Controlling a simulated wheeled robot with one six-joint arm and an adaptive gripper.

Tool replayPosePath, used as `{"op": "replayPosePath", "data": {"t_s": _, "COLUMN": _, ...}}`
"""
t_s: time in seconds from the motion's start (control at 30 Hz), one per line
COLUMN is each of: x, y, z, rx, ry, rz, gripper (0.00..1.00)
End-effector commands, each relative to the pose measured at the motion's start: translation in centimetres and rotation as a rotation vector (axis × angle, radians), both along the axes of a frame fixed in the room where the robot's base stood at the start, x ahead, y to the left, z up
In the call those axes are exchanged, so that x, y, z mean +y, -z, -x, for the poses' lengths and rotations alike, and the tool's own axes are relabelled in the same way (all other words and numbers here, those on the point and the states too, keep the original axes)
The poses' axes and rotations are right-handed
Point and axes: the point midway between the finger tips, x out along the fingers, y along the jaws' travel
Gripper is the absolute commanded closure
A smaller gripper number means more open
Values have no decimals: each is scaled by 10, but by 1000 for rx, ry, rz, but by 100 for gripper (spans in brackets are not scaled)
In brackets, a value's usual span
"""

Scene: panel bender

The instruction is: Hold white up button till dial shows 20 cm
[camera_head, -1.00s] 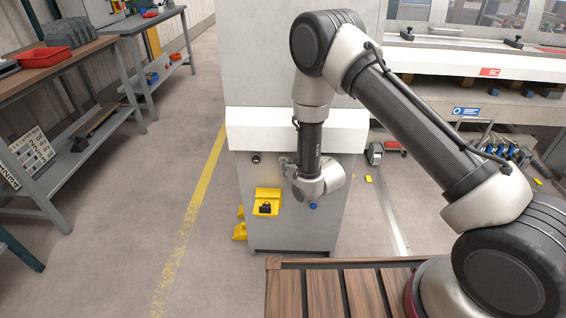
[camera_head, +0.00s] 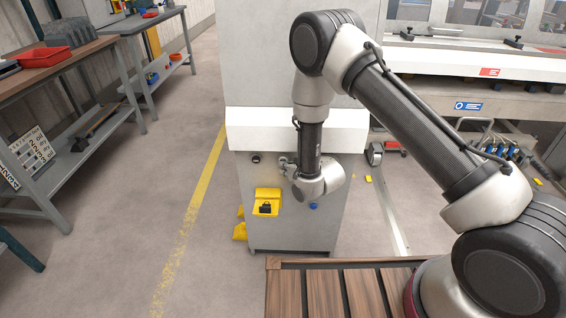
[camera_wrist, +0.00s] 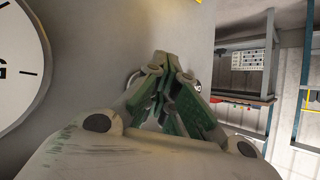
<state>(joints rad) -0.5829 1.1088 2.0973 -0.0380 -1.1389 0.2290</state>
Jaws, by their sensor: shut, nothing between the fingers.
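My gripper (camera_wrist: 163,62) is shut and empty-looking in the wrist view, its fingertips against or very near the grey cabinet (camera_wrist: 100,45). A small round fitting shows partly behind the fingertips; they hide most of it, so I cannot tell its colour or whether it is pressed in. A round white dial (camera_wrist: 14,62) is cut off at the left edge; only black marks and part of a letter show, with no readable value. In the head view my gripper (camera_head: 286,162) meets the front of the same cabinet (camera_head: 270,235), below its white ledge.
A black knob (camera_head: 256,157), a yellow holder (camera_head: 267,202) and a blue knob (camera_head: 313,206) sit on the cabinet front around my wrist. A grey beam with a blue label (camera_head: 468,106) lies at right.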

Motion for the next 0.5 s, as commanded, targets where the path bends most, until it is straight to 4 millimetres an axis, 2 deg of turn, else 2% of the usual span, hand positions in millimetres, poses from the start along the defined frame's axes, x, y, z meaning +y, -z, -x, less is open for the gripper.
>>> {"op": "replayPosePath", "data": {"t_s": 0.3, "x": 0, "y": 0, "z": 1, "rx": -1, "ry": 0, "rz": 0, "gripper": 100}}
{"op": "replayPosePath", "data": {"t_s": 0.5, "x": 0, "y": 0, "z": 9, "rx": 1, "ry": 0, "rz": 0, "gripper": 100}}
